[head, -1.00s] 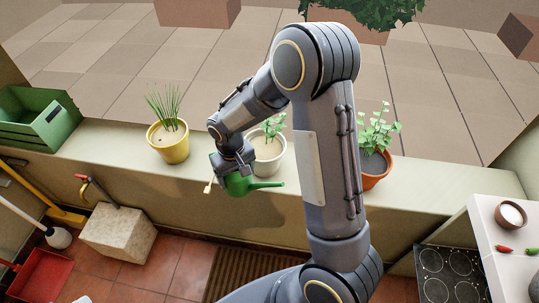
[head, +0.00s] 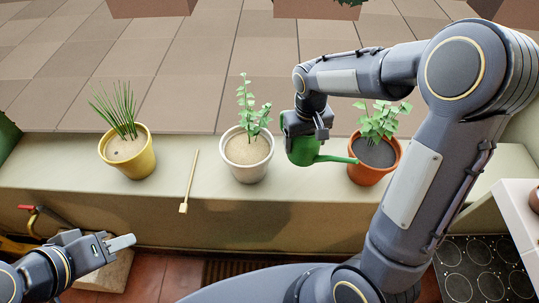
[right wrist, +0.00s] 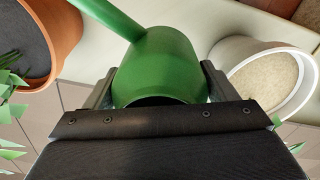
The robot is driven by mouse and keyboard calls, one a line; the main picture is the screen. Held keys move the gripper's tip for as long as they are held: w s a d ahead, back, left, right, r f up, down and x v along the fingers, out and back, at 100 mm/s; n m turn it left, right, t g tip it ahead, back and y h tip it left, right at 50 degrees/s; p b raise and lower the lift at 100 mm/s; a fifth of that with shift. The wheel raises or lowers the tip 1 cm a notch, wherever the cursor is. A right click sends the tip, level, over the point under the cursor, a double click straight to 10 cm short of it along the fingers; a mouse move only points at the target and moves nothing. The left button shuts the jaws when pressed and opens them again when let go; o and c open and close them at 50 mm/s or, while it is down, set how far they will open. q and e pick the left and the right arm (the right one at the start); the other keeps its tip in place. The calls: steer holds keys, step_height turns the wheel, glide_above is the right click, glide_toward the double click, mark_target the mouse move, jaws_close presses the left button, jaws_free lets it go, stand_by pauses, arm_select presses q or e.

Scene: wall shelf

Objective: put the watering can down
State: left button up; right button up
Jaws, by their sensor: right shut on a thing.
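The green watering can (head: 303,151) is between the white pot (head: 247,172) and the terracotta pot (head: 371,177) in the head view, its spout pointing right at the terracotta pot's rim. My right gripper (head: 307,129) is shut on its body; the right wrist view shows a finger on each side of the can (right wrist: 160,62). I cannot tell whether the can touches the pale ledge (head: 215,208) or hangs just above it. My left gripper (head: 122,243) is empty at the lower left, away from the ledge; its jaw opening is unclear.
A yellow pot (head: 134,171) with a spiky plant stands at the left of the ledge. A thin wooden stick (head: 190,178) lies between the yellow and white pots.

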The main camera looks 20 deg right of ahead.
step_height(320, 180, down, 10)
steer(key=shift+r+b, duration=0.1)
steer(key=shift+b, duration=0.7)
steer(key=shift+f, duration=0.25)
steer(key=o, duration=1)
steer(key=shift+o, duration=0.2)
steer(key=shift+r, duration=0.15)
